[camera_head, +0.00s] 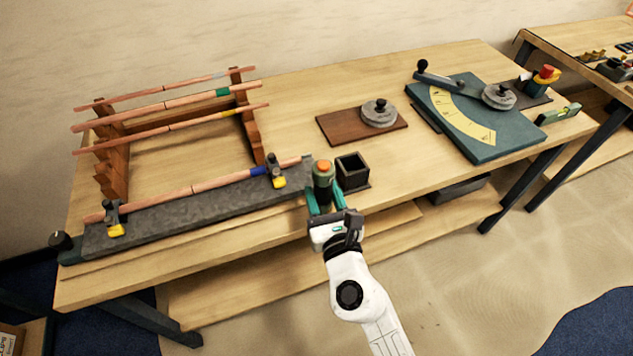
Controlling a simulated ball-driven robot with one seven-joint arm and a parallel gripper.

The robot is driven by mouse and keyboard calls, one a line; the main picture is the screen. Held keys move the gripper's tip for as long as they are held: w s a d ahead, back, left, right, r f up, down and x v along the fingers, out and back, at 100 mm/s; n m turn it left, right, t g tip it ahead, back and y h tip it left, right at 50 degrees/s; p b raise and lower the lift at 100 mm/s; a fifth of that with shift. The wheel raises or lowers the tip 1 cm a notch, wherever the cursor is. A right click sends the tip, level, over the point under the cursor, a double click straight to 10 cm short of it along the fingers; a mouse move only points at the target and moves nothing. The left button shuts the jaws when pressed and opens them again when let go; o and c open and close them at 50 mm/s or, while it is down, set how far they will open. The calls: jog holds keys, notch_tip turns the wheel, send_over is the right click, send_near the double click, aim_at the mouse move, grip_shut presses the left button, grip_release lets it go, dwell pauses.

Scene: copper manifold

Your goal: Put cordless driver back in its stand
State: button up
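The cordless driver (323,178) is upright, with a dark green body and an orange top. It is at the front edge of the bench, just left of the stand. The stand (353,173) is a dark, square, open-topped holder on a small base, and its opening looks empty. My gripper (325,193) reaches in from the front, its teal fingers on both sides of the driver's body and apparently closed on it. The driver's lower end is hidden by the gripper, so I cannot tell whether it touches the bench.
A dark stone bar (190,207) with a clamped copper pipe lies left of the driver. Behind it, a wooden rack (117,150) holds copper pipes. A brown board (340,126) with a grey disc lies behind the stand. A green angle plate (480,140) is at right.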

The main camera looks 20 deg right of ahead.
jog(key=shift+s+d+f+m+h, duration=0.2)
jog(key=shift+d+f+m+h, duration=0.15)
jog(key=shift+d+h, duration=0.25)
jog(key=shift+s+d+f+m+h, duration=0.25)
jog(key=shift+d+m+h, duration=0.2)
jog(key=shift+d+h, duration=0.15)
